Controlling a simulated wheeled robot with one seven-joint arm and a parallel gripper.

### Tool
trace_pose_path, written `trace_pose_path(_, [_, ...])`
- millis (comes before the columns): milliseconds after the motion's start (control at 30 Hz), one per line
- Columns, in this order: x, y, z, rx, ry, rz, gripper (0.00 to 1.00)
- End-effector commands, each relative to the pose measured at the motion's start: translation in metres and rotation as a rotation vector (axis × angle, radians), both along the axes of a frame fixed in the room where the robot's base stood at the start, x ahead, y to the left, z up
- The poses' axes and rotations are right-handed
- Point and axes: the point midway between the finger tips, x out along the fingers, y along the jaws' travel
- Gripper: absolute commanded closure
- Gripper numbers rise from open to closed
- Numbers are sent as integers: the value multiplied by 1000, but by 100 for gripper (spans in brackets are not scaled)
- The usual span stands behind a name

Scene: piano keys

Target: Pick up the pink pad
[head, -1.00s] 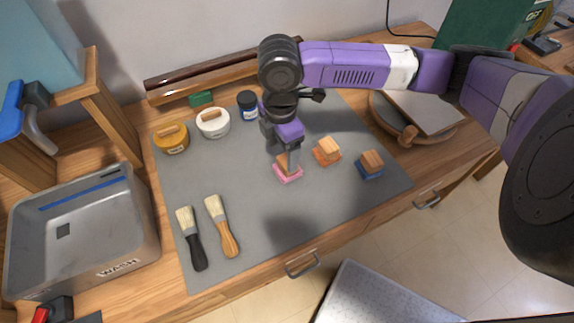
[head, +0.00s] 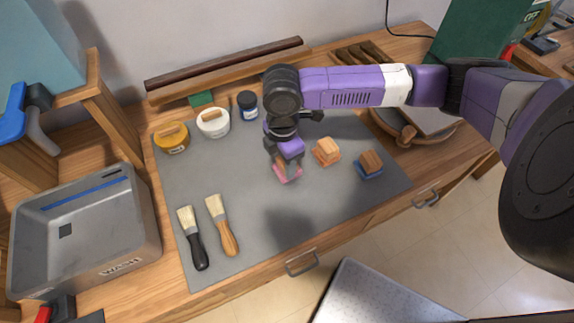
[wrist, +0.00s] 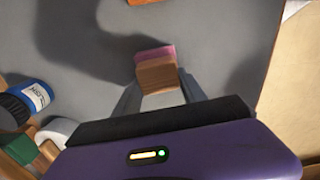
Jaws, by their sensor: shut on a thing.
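The pink pad (head: 290,177) has a pink base and a wooden block handle. It is over the middle of the grey mat (head: 255,205) in the head view. My gripper (head: 287,165) points down and is shut on the pad's wooden handle. In the wrist view the pad (wrist: 155,54) shows its pink edge beyond the wooden block, between the fingers of my gripper (wrist: 160,88). A dark shadow lies on the mat beside it. I cannot tell exactly how high the pad is above the mat.
An orange pad (head: 326,152) and a blue pad (head: 369,166) sit to the right. Two brushes (head: 223,228) lie at the mat's front left. Yellow (head: 171,139), white (head: 213,124) and dark blue (head: 247,105) jars stand behind. A grey wash bin (head: 85,235) is at left.

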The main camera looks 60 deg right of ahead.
Motion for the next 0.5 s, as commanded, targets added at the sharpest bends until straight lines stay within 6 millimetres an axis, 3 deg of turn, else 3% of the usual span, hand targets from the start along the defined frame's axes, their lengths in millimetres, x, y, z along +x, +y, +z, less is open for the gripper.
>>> trace_pose_path(333, [0,0,3,0,-1,0,92])
trace_pose_path(500, [1,-1,16,-1,-2,-1,92])
